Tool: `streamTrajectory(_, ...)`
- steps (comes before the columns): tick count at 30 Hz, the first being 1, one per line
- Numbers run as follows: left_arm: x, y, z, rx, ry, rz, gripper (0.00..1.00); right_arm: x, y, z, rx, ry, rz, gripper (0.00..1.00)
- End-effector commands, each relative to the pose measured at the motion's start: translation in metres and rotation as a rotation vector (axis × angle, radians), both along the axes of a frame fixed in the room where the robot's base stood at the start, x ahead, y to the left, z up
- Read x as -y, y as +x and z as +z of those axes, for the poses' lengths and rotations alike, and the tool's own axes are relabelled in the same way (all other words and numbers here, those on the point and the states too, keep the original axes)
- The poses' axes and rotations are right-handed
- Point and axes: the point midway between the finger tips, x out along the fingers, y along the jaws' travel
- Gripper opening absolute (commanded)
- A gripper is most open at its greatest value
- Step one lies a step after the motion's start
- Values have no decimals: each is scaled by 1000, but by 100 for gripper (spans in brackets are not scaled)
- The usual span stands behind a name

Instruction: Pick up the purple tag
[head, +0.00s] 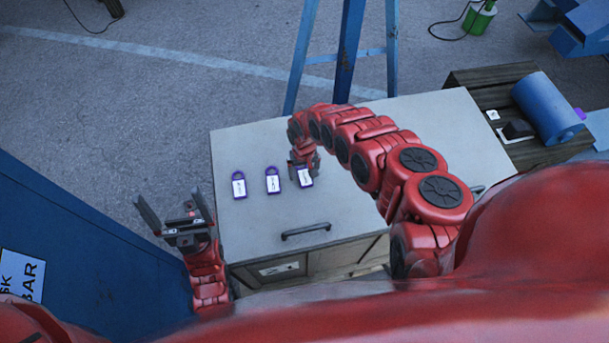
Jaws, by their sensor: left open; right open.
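Three tags with purple edges and white labels lie in a row on the light grey cabinet top: a left tag (239,185), a middle tag (272,180) and a right tag (306,177). My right gripper (302,172) is open and points down over the right tag, hiding its upper part. I cannot tell whether its fingers touch the tag. My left gripper (172,212) is open and empty, left of the cabinet's edge and apart from the tags.
The cabinet top (420,130) is clear around the tags. A dark handle (306,231) is near its front edge. A blue cylinder (548,108) rests on dark timber at right. A blue panel (75,235) stands at left, and a blue stand (348,45) is behind.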

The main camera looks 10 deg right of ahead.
Motion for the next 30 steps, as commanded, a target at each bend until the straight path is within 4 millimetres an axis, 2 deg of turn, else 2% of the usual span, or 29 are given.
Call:
streamTrajectory(7,0,0,0,0,0,0,100,1,1,0,1,-1,0,90)
streamTrajectory(22,0,0,0,0,0,0,100,1,1,0,1,-1,-1,0)
streamTrajectory(30,0,0,0,0,0,0,100,0,1,1,2,0,0,0)
